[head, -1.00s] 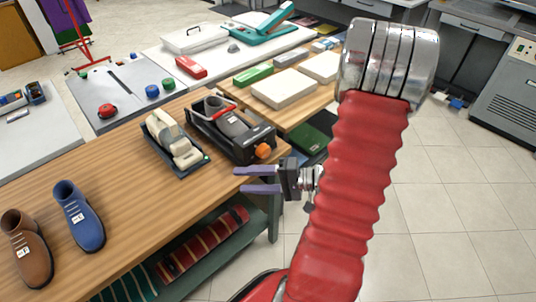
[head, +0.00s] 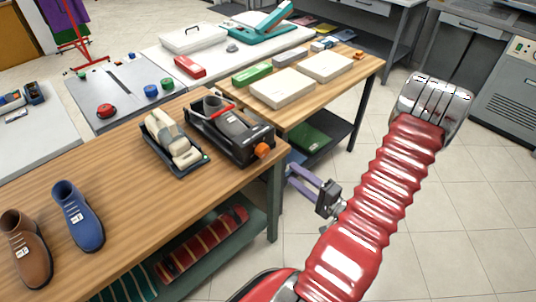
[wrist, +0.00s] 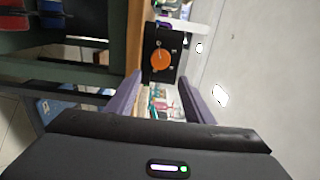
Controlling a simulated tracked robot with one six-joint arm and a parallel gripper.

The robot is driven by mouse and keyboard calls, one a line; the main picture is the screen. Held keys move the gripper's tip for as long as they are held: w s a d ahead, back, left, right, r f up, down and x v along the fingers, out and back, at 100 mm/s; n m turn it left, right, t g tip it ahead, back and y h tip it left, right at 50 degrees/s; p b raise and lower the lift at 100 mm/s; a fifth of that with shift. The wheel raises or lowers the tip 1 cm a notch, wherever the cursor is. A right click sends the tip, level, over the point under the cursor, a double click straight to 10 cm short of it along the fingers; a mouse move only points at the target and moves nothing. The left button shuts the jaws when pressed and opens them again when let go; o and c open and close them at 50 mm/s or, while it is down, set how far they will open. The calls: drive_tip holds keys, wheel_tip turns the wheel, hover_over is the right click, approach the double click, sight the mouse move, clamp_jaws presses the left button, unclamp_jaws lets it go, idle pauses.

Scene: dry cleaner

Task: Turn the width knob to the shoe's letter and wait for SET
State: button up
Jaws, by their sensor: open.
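The black shoe machine (head: 225,147) stands at the right end of the wooden bench, with a grey shoe-like form and a red lever on top. Its orange knob (head: 262,150) is on the end facing the aisle. In the wrist view the orange knob (wrist: 162,60) sits on a black panel with small pale marks, too small to read. My gripper (head: 289,175) is open and empty, beyond the bench end, apart from the knob. In the wrist view my gripper (wrist: 160,80) has its fingers either side of the knob's line, short of it. No SET sign is readable.
A blue shoe (head: 77,218) and a brown shoe (head: 24,250) with white labels stand on the bench (head: 125,190). A tray of cream shoe forms (head: 175,145) is left of the machine. A second table (head: 310,92) stands behind. The tiled floor at right is clear.

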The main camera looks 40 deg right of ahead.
sight(266, 153)
drive_tip(key=shift+w, duration=0.1)
drive_tip(key=shift+w+a, duration=0.15)
drive_tip(key=shift+w, duration=3.25)
drive_tip(key=shift+w+a, duration=0.1)
drive_tip(key=shift+w, duration=3.3)
